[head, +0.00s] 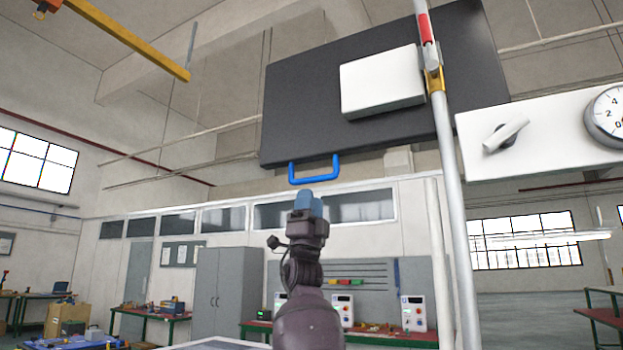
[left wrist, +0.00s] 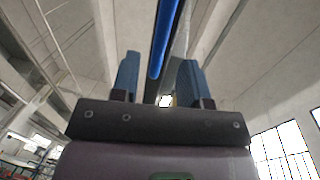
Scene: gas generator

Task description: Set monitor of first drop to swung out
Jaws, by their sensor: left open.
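The monitor (head: 290,118) is a large dark panel seen tilted at the upper middle of the head view, with a white box (head: 381,82) on the side facing me. It hangs beside a pale vertical pole (head: 452,190). A blue U-shaped handle (head: 315,180) sticks down from its lower edge. My left gripper (head: 309,205) points up just below the handle, with blue fingers. In the left wrist view the fingers (left wrist: 159,70) are apart, and the blue handle bar (left wrist: 164,40) runs ahead, in line with the gap between them. I cannot tell whether they touch it. My right gripper is not in view.
A white panel with a lever (head: 504,135) and a round gauge (head: 608,114) sits at the right of the pole. Grey cabinets (head: 226,290) and green-edged workbenches (head: 150,314) stand farther back. The air left of the monitor is clear.

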